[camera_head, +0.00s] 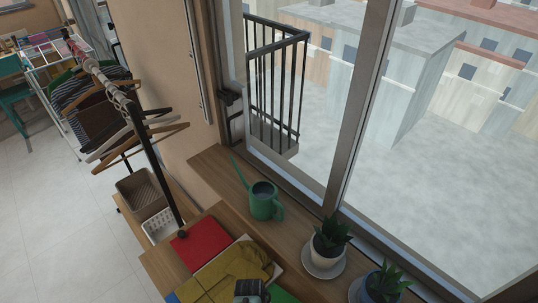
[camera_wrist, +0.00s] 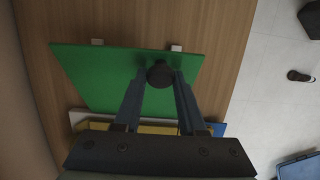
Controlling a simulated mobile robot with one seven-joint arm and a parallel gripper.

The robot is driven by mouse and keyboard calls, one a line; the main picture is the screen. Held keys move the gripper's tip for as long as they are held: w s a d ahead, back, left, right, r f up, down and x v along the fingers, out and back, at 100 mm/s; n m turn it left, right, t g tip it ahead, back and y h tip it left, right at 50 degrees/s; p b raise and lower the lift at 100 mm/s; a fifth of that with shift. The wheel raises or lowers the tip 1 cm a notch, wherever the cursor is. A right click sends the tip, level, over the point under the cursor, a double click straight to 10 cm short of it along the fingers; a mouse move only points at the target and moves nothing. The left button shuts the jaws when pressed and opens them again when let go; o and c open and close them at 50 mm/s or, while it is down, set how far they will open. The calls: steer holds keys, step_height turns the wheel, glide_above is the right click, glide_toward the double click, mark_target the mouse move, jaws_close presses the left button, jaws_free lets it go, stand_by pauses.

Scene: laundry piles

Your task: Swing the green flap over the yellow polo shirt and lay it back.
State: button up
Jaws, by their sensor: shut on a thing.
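The green flap (camera_wrist: 100,75) is a flat panel that fills the middle of the wrist view; a small part shows at the bottom edge of the head view (camera_head: 283,296). A dark round knob (camera_wrist: 160,73) stands on it. My gripper (camera_wrist: 160,80) is shut on this knob, one finger on each side. In the head view my gripper (camera_head: 251,291) is cut off by the bottom edge. The yellow polo shirt (camera_head: 232,268) lies folded beside it; a yellow strip shows below the flap in the wrist view (camera_wrist: 150,129). I cannot tell the flap's exact tilt.
A red panel (camera_head: 201,243) lies left of the shirt. A green watering can (camera_head: 264,202) and two potted plants (camera_head: 329,240) (camera_head: 383,285) stand along the window side. A clothes rack (camera_head: 150,150) with hangers and baskets (camera_head: 144,192) is at left.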

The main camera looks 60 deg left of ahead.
steer(key=shift+w+d+f, duration=0.15)
steer(key=shift+d+f, duration=0.25)
steer(key=shift+d, duration=0.05)
steer(key=shift+y, duration=0.7)
steer(key=shift+w+d+f+b, duration=0.1)
steer(key=shift+d+f+b, duration=0.4)
steer(key=shift+f, duration=0.4)
steer(key=shift+w+d+f+b, duration=0.1)
steer(key=shift+d+f+b, duration=0.35)
steer(key=shift+f, duration=0.4)
steer(key=f+b, duration=0.1)
steer(key=f, duration=0.1)
steer(key=d+f+y+b, duration=0.1)
steer(key=b, duration=0.1)
steer(key=shift+w+f+g, duration=0.1)
steer(key=shift+f+g, duration=0.2)
steer(key=shift+f, duration=0.1)
steer(key=shift+d, duration=0.15)
